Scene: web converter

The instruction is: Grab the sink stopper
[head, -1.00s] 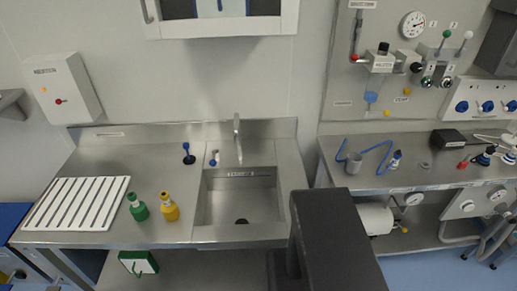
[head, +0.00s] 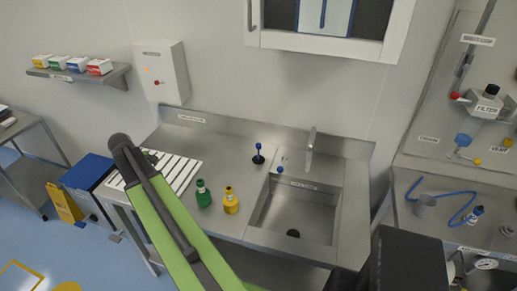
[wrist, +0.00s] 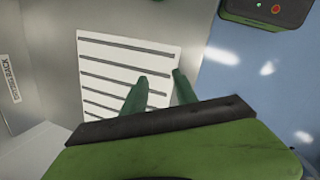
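The sink stopper appears to be the black disc with an upright blue handle (head: 258,154), standing on the steel counter behind the sink's left corner in the head view. It is not seen in the wrist view. My gripper (wrist: 160,76) shows two dark green fingers with a gap between them, empty, above the white slatted rack (wrist: 105,75). In the head view my green arm reaches up the left side toward that rack (head: 188,172), left of the stopper and well apart from it. The fingers cannot be made out clearly there.
A green bottle (head: 203,196) and a yellow bottle (head: 230,203) stand between the rack and the sink (head: 305,215). A wall cabinet (head: 325,35) hangs above.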

